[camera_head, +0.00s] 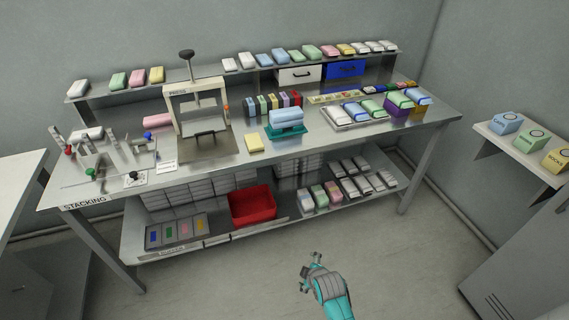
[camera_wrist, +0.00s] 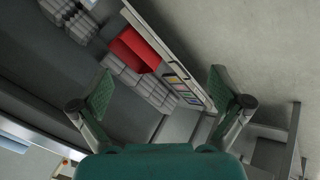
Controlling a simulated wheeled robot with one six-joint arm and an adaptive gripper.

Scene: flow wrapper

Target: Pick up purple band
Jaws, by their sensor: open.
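My gripper (camera_head: 312,268) is in front of the bench, low over the floor. In the wrist view my gripper (camera_wrist: 161,92) is open, with nothing between its two green finger pads. No band is clearly recognisable as purple. A purple box (camera_head: 397,108) holding packs is at the right of the bench. My gripper is well apart from all of these.
The press (camera_head: 199,110) stands on the bench top. The lower shelf holds a red bin (camera_head: 252,206) and a tray with coloured strips (camera_head: 177,233); the bin also shows in the wrist view (camera_wrist: 134,50). A wall shelf (camera_head: 515,151) is at right. The floor in front is clear.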

